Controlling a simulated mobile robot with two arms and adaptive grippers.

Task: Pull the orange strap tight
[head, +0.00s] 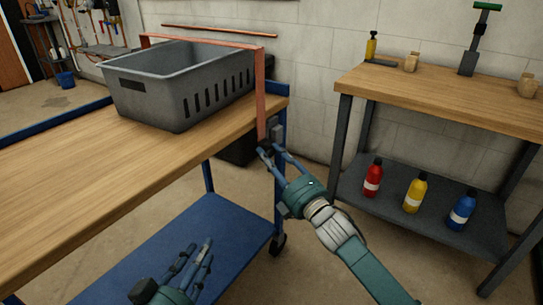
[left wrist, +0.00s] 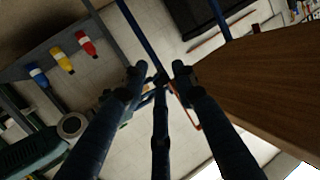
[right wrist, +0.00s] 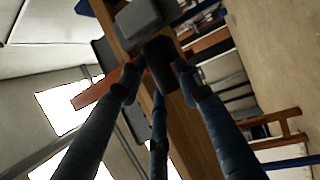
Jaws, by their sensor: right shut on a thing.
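The orange strap (head: 261,105) runs over the grey slotted crate (head: 160,108) and hangs down past the table's right end. In the right wrist view the strap (right wrist: 95,91) reaches the fingers from the left. My right gripper (head: 272,150) is at the strap's lower end, beside a small grey block (head: 276,129) at the table edge, and is shut on the strap; the exact grip is partly hidden by the fingers. In the right wrist view a dark piece (right wrist: 158,52) sits between the fingertips. My left gripper (head: 200,252) is open and empty, in front of the table over the lower shelf.
The crate stands on the wooden-topped blue trolley (head: 90,180) with a blue lower shelf (head: 205,235). A second bench (head: 450,95) at right holds red (head: 373,178), yellow (head: 415,194) and blue (head: 462,210) bottles below.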

